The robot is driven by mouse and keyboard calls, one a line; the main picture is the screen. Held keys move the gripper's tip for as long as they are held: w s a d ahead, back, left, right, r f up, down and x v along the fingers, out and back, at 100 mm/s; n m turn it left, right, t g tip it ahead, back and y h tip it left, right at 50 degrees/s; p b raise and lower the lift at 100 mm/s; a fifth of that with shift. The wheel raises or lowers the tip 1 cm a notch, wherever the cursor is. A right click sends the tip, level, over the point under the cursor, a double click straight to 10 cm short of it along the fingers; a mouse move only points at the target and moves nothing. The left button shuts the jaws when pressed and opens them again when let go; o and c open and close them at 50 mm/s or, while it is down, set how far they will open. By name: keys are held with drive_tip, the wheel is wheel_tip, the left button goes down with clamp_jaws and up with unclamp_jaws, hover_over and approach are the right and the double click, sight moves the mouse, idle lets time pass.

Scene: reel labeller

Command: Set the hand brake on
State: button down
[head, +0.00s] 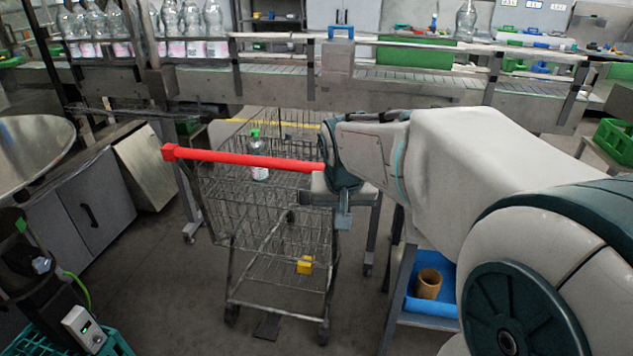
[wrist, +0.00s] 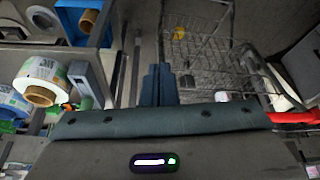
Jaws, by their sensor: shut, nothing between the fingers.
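A wire cart (head: 265,215) stands in the middle of the head view. A red bar (head: 245,160) runs across its near top, with a square red block at its left end; its right end is hidden behind my wrist. Part of the red bar also shows at the right edge of the wrist view (wrist: 292,117). My gripper (head: 343,218) is shut and empty, pointing down just right of the bar's right end. In the wrist view its closed fingers (wrist: 158,85) lie beside the cart. I cannot make out a separate brake lever.
The cart holds a green-capped bottle (head: 258,155) and, lower down, a yellow block (head: 304,265). A blue tray (head: 431,308) with a brown roll stands to the right. A conveyor (head: 250,95) with bottles runs behind. Label reels (wrist: 40,82) lie left in the wrist view.

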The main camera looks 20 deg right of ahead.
drive_tip(key=w+d+m+b, duration=0.1)
drive_tip(key=w+d, duration=0.1)
drive_tip(key=w, duration=0.4)
drive_tip(key=w+d+m+t+h+b, duration=0.1)
drive_tip(key=w+d, duration=0.2)
drive_tip(key=w, duration=0.3)
drive_tip(key=shift+d+f+m+h, duration=0.25)
drive_tip(key=shift+f+m+h, duration=0.05)
drive_tip(key=shift+f, duration=0.15)
drive_tip(key=x, duration=1.4)
drive_tip(key=shift+a, duration=0.1)
drive_tip(key=shift+f, duration=0.15)
drive_tip(key=shift+f+b, duration=0.25)
drive_tip(key=shift+b, duration=0.65)
drive_tip(key=shift+r, duration=0.1)
